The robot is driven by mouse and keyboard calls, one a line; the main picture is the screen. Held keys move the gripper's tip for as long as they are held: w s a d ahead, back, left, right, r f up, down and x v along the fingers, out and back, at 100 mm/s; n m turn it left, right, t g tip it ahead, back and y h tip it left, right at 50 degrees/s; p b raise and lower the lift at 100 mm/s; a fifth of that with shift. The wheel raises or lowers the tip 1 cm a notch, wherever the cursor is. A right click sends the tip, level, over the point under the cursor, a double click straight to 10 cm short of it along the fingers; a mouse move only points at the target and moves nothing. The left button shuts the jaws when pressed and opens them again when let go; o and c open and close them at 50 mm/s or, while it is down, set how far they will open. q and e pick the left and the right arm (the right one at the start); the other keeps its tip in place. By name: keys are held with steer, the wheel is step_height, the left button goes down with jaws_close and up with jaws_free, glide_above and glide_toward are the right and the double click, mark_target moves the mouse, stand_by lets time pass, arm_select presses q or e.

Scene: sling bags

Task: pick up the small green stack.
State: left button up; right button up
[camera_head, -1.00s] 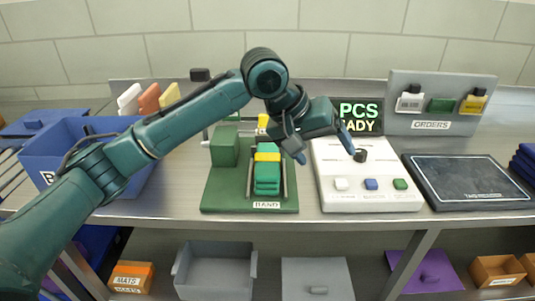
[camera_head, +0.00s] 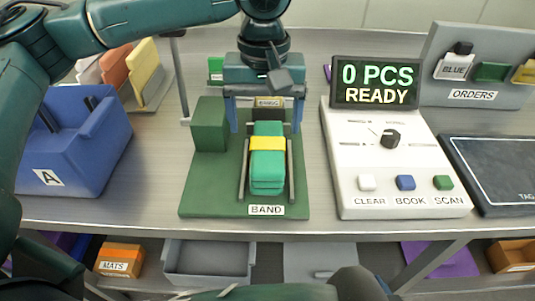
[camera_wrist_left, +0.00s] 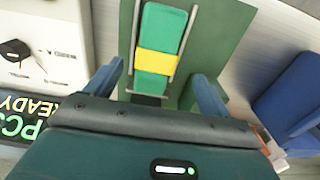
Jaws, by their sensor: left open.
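The small green stack (camera_head: 268,172) has a yellow band around it and lies between two thin rails on the green BAND base (camera_head: 215,190). In the left wrist view the stack (camera_wrist_left: 162,32) lies ahead of the fingers with its yellow band towards them. My left gripper (camera_head: 266,122) points down at the far end of the stack. Its blue fingers are spread wide, one on each side of the rails, with nothing between them. The open gripper also shows in the left wrist view (camera_wrist_left: 158,88). My right gripper is not seen.
A green block (camera_head: 209,125) stands left of the stack on the base. A white console (camera_head: 400,185) with a screen reading 0 PCS READY (camera_head: 375,83) stands to the right. A blue bin A (camera_head: 75,150) stands to the left. Bare counter lies between bin and base.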

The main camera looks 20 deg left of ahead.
mark_target(268, 143)
arm_select(q)
steer(key=f, duration=0.6)
steer(key=shift+w+d+f+b, duration=0.1)
steer(key=shift+w+f+b, duration=0.2)
steer(key=shift+w+b, duration=0.1)
steer(key=c, duration=1.2)
